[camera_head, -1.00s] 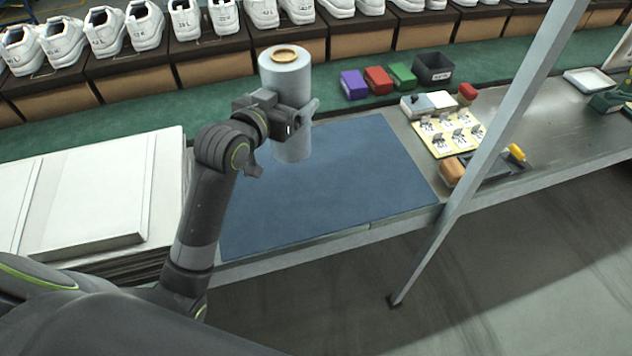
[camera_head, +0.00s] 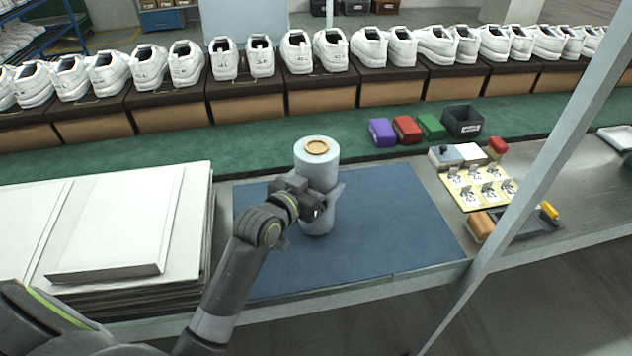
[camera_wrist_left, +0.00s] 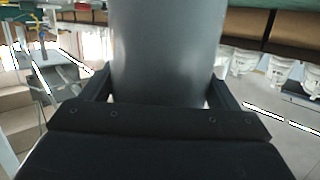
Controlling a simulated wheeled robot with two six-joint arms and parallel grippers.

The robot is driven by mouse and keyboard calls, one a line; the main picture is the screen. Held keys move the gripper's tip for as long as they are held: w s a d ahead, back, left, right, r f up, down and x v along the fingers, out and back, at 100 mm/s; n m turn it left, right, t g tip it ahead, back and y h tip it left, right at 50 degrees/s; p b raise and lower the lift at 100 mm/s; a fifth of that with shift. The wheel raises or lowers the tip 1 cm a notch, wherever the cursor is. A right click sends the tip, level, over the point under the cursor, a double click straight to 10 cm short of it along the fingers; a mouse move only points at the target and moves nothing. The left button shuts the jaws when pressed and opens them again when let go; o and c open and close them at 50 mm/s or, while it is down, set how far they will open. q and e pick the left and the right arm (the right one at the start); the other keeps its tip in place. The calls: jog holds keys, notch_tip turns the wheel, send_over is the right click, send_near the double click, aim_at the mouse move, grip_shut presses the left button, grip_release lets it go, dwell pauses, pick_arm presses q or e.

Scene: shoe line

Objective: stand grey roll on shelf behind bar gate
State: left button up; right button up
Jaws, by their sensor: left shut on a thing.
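The grey roll (camera_head: 318,158) is an upright pale grey cylinder with a tan core at its top, seen over the blue mat (camera_head: 390,215) in the head view. My left gripper (camera_head: 325,200) is shut around its middle. In the left wrist view the roll (camera_wrist_left: 165,50) fills the space between the fingers. I cannot tell whether its bottom touches the mat. The shelf and the bar gate cannot be made out for certain. My right gripper is not in view.
White boards (camera_head: 120,225) are stacked left of the mat. Purple (camera_head: 382,132), red (camera_head: 407,129) and green (camera_head: 431,126) blocks and a dark bin (camera_head: 462,121) sit behind right. A slanted grey post (camera_head: 540,180) crosses the right side. Shoes on boxes line the back.

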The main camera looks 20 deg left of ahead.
pick_arm(q)
jog(key=o, duration=1.1)
jog(key=shift+f, duration=0.1)
jog(key=shift+c, duration=0.2)
jog(key=shift+o, duration=1.2)
